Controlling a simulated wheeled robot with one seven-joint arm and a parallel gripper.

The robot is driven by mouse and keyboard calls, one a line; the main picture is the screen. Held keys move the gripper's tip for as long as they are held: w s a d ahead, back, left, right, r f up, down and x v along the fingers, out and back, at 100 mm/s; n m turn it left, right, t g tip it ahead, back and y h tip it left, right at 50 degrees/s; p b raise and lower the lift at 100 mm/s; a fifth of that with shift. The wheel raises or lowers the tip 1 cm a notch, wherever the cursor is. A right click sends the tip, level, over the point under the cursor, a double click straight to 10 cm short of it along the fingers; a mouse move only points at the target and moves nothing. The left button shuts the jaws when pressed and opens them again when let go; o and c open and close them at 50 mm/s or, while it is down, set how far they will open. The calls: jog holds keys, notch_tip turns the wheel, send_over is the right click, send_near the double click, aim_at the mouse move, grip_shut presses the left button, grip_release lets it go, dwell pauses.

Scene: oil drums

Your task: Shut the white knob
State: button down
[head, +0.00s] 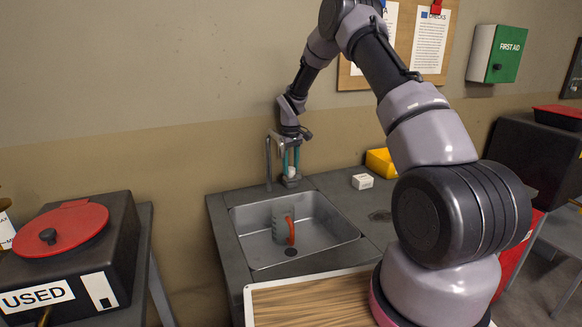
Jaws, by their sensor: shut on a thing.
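The white knob (291,171) is small in the head view and sits on a grey fitting at the back edge of the sink (242,236). My gripper (291,172) points down over it, with its teal fingers on both sides of the knob and shut on it. The fingers hide part of the knob, and its turn angle is too small to tell. A thin grey upright pipe (268,165) stands just left of the gripper.
A grey mug with an orange handle (281,225) is in the sink basin. A white box (362,181) and a yellow bin (381,162) are right of the sink. A black drum unit with a red lid (62,230) stands left. A wooden board (310,300) lies in front.

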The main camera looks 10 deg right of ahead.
aim_at(291, 169)
jog(key=shift+c, duration=1.8)
grip_release()
notch_tip(291, 169, up, 11)
